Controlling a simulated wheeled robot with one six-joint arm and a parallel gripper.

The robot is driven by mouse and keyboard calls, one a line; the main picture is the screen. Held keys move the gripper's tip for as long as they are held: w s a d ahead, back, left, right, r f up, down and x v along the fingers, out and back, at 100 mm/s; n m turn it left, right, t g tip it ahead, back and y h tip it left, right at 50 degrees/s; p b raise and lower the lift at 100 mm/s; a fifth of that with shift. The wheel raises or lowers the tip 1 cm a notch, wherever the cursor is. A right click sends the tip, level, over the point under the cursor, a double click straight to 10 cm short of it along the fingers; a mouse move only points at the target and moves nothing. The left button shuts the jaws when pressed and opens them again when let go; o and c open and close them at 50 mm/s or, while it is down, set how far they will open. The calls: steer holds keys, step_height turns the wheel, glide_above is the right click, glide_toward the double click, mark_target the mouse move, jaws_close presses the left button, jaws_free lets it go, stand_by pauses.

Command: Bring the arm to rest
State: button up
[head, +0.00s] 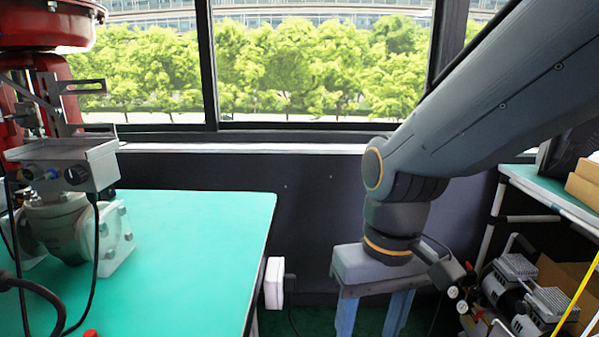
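My arm comes in from the upper right, bends at a joint with an orange ring and ends in a dark wrist above a small stool. A dark piece with a cable (445,268) sticks out at the wrist's lower right and seems to be part of my gripper. No fingertips can be made out, and I see nothing held. The valve with its red actuator (45,25) and grey positioner box (68,165) stands at the far left, well apart from my arm.
The green table (190,245) fills the lower left, its right part bare. A grey-topped stool (350,265) stands below my wrist. At right are a shelf (550,185) with boxes and compressors (530,295). A window wall (280,165) closes the back. A white box (274,283) hangs by the table edge.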

steer(key=d+r+m+p, duration=0.2)
steer(key=d+r+p, duration=0.7)
steer(key=p, duration=0.8)
steer(key=shift+d+r+m+h+p, duration=0.15)
steer(key=shift+r+m+h+p, duration=0.15)
steer(key=shift+r+m+h, duration=0.15)
